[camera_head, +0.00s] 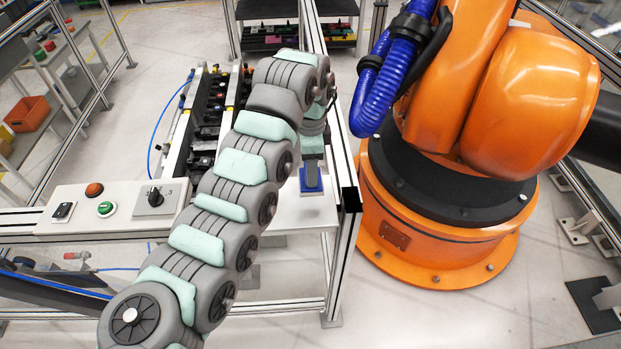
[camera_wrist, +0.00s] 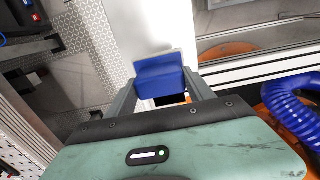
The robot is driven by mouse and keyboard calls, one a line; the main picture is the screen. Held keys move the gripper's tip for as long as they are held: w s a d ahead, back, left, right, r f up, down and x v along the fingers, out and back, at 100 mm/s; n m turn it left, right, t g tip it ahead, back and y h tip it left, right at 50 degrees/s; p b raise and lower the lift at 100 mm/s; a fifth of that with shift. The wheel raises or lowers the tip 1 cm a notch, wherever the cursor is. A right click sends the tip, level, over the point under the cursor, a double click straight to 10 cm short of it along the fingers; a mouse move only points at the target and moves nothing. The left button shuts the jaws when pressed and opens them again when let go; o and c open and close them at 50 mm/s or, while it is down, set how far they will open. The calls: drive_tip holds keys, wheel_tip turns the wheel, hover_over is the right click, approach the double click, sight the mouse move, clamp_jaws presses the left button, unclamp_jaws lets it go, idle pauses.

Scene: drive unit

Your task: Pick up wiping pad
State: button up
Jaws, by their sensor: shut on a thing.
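The wiping pad is a blue block with a pale plate along its far side. In the wrist view the pad (camera_wrist: 160,80) sits between the two fingers of my gripper (camera_wrist: 162,88), which is shut on it. In the head view the blue pad (camera_head: 311,181) shows below the end of my arm, over the white table top (camera_head: 300,210). My gripper (camera_head: 311,172) in that view is small and partly hidden. I cannot tell whether the pad touches the table.
An orange robot (camera_head: 450,200) with a blue hose (camera_head: 385,80) stands close on the right. A control panel (camera_head: 115,205) with buttons and a rail of black fixtures (camera_head: 207,115) lie to the left. An aluminium frame post (camera_head: 345,230) runs beside the table. Part of the white surface is clear.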

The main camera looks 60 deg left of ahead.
wheel_tip(320, 180, up, 13)
idle(0.4)
drive_tip(key=shift+f, duration=0.1)
